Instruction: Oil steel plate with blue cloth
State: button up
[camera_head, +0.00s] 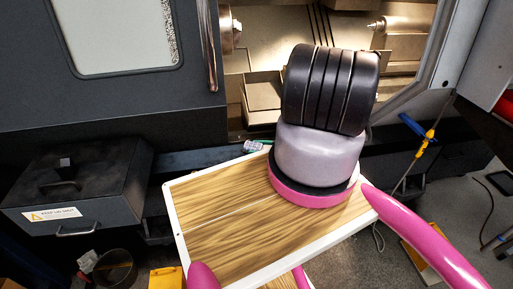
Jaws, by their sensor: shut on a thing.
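I cannot make out a steel plate or a blue cloth in the head view. My gripper is not in view. A large black ribbed part above a grey round part with a pink ring, which looks like my own arm, fills the middle and hides what lies behind it.
A wood-grain board with a white rim (176,226) is below. Behind it is an open machine with a lit interior (262,92). A dark box with a warning label (85,180) is at left. A blue item (412,125) and a yellow one (426,142) are at right, above grey floor (455,205).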

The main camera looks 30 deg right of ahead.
jog(key=shift+f, duration=0.3)
jog(key=shift+d, duration=0.1)
